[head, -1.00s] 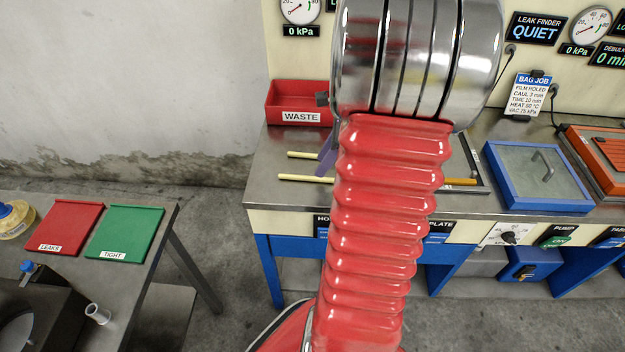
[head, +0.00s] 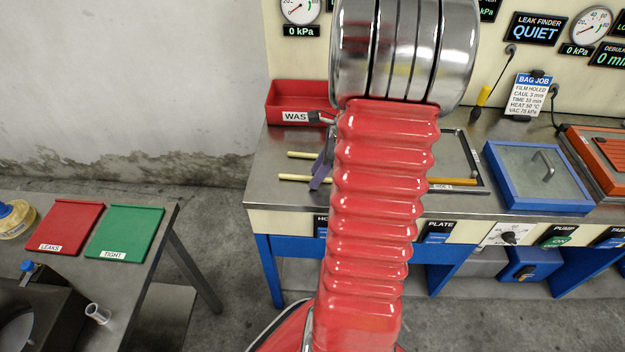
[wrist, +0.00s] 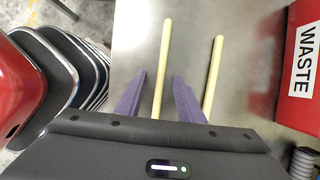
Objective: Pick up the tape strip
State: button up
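Two pale yellow strips lie roughly parallel on the metal bench. In the head view, the front strip (head: 292,177) and the back strip (head: 300,155) show only their left parts; my arm hides the rest. In the wrist view, the front strip (wrist: 163,65) runs between my purple fingers, and the back strip (wrist: 214,75) lies just right of the right finger. My gripper (wrist: 158,82) is open, with a clear gap between its fingers. In the head view, a purple finger (head: 321,173) shows beside my arm. I cannot tell how high the fingers are above the bench.
A red waste bin (head: 285,94) stands behind the strips, and at the right in the wrist view (wrist: 300,95). A dark-framed plate (head: 476,160) and a blue-framed glass lid (head: 530,188) lie to the right. The bench's left end is mostly bare.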

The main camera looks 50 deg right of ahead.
jog(key=shift+c, duration=0.2)
grip_shut()
dwell(0.3)
